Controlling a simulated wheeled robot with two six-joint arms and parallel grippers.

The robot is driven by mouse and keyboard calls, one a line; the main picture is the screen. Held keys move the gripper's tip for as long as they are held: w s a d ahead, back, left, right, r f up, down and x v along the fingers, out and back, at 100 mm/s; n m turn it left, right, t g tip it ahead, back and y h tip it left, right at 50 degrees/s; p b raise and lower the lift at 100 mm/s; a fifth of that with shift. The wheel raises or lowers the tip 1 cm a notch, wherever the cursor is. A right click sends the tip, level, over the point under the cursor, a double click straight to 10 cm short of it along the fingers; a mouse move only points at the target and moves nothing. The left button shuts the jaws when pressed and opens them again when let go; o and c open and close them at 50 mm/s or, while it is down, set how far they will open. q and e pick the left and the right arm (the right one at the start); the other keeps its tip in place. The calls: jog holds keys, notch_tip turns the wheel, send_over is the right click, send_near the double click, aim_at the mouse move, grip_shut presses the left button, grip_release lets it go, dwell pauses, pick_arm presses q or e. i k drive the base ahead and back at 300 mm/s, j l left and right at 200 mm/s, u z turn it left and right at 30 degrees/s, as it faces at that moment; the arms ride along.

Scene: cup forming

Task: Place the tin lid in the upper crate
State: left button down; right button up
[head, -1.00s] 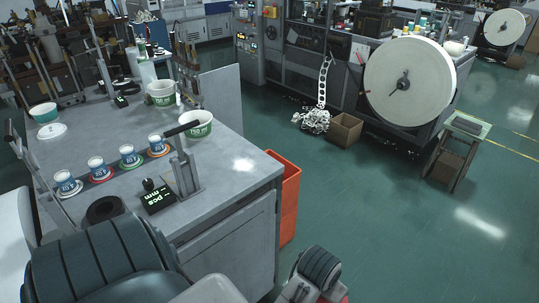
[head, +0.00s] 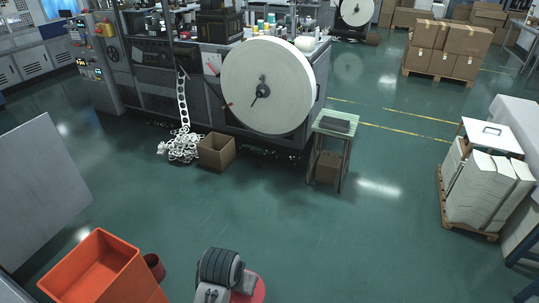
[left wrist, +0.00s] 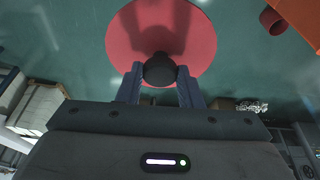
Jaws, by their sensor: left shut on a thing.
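The tin lid is a flat red disc with a black knob (left wrist: 190,42). My left gripper (left wrist: 160,74) is shut on that knob, and the disc lies beyond the fingertips in the left wrist view. In the head view part of the red lid (head: 258,291) shows at the bottom centre, partly covered by my left wrist. The upper crate (head: 122,262) is orange, open-topped, and at the lower left, apart from the lid. Its visible inside looks empty. An orange corner also shows at the top right of the left wrist view (left wrist: 302,16). My right gripper is out of view.
A dark red bin (head: 153,267) stands beside the crate. A grey cabinet side (head: 40,190) is at the left. A cardboard box (head: 216,151), a large white reel (head: 268,85) and a small stand (head: 333,125) are farther back. The green floor between is open.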

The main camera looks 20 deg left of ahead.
aim_at(106, 285)
jog(key=i+u, duration=0.4)
jog(key=i, duration=0.15)
jog(key=i+l+u, duration=0.15)
jog(key=i+u, duration=0.2)
jog(key=i, duration=0.25)
jog(key=i+l+u, duration=0.4)
jog(key=i+j+u, duration=0.15)
jog(key=i+u, duration=0.15)
jog(key=u, duration=0.15)
jog(key=i+u, duration=0.7)
jog(key=u, duration=0.15)
jog(key=i+u, duration=0.1)
jog(key=u, duration=0.25)
jog(key=i+u, duration=0.1)
jog(key=u, duration=0.25)
jog(key=i+u, duration=0.15)
jog(key=u, duration=0.2)
